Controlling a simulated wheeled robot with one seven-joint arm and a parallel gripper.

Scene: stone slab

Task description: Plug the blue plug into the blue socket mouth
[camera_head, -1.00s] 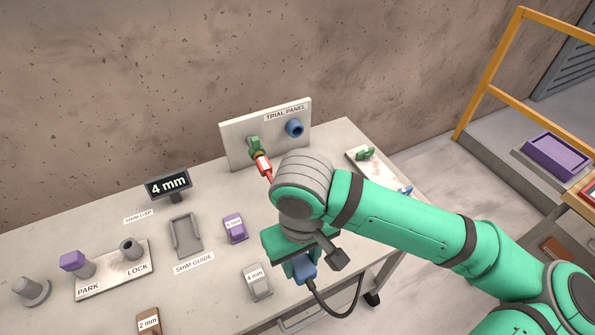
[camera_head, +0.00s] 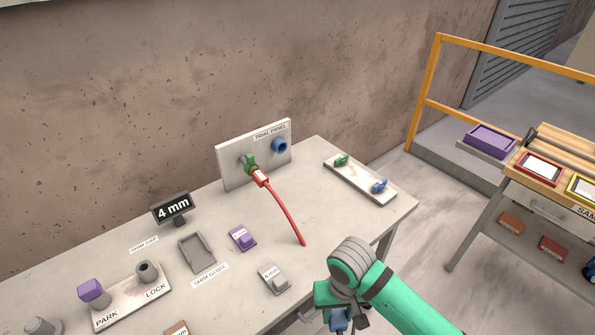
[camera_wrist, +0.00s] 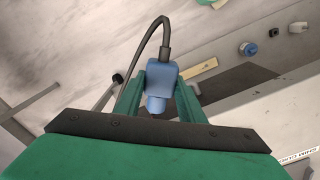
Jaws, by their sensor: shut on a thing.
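My gripper (camera_head: 340,312) is shut on the blue plug (camera_wrist: 161,77), off the front edge of the table. The plug sits between the two green fingers in the wrist view, with its dark cable arching up and away to the left. In the head view only a little of the blue plug (camera_head: 338,320) shows at the bottom edge. The blue socket mouth (camera_head: 279,146) is on the upright trial panel (camera_head: 229,174), well apart from the plug. It also shows at the upper right of the wrist view (camera_wrist: 248,48).
A red plug (camera_head: 262,179) with a red cable (camera_head: 287,216) is at the panel's green socket (camera_head: 249,161), its cable trailing over the table. A white plate (camera_head: 361,184) with green and blue pieces lies to the right. Shim blocks lie nearer. A yellow railing (camera_head: 432,85) stands beyond.

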